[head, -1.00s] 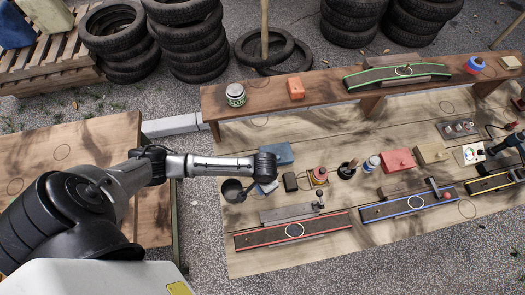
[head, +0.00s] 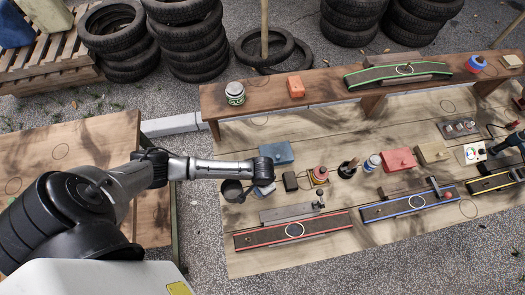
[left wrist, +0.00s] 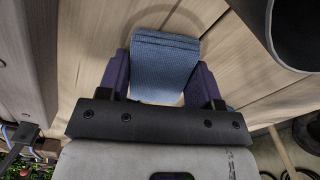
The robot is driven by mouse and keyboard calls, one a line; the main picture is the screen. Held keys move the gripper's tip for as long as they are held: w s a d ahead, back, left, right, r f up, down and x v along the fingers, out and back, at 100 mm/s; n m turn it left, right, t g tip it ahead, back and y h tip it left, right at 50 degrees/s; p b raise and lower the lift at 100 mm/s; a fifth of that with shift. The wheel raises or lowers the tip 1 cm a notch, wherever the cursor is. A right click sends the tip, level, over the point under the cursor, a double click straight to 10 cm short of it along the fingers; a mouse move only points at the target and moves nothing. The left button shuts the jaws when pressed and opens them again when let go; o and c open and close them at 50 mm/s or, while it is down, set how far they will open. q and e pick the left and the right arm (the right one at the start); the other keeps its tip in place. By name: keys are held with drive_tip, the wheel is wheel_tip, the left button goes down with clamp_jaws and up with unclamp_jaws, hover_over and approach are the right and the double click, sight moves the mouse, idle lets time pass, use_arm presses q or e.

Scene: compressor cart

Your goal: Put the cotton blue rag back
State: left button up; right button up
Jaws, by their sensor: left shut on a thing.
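The blue rag (left wrist: 162,68) is folded into a flat pad. In the left wrist view it sits between the two purple fingers of my left gripper (left wrist: 165,85), which is shut on it. In the head view my left gripper (head: 263,176) points down over the left end of the workbench (head: 235,230), and a pale blue bit of the rag (head: 265,190) shows below it. A faint dark curved line runs on the wood around the rag in the wrist view. I cannot tell whether the rag touches the wood.
A dark cup (head: 233,191) stands close left of the rag. A blue box (head: 278,153) is just behind my gripper, and a small black block (head: 290,181) is to its right. A red-edged belt sander tray (head: 270,236) lies in front. Open wood lies at the far left.

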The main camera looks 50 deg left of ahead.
use_arm(q)
drive_tip(key=o, duration=0.8)
drive_tip(key=shift+o, duration=0.2)
wheel_tip(320, 180, up, 11)
drive_tip(key=p, duration=0.2)
drive_tip(key=s+d+r+m+t+h, duration=0.1)
drive_tip(key=s+d+r, duration=0.1)
drive_tip(key=s+d, duration=0.25)
drive_tip(key=s+a+r+t, duration=0.2)
drive_tip(key=s+r, duration=0.3)
drive_tip(key=s, duration=0.5)
drive_tip(key=shift+s+a+n+t+y, duration=0.2)
drive_tip(key=shift+a+n+t+y, duration=0.15)
drive_tip(key=shift+a, duration=0.2)
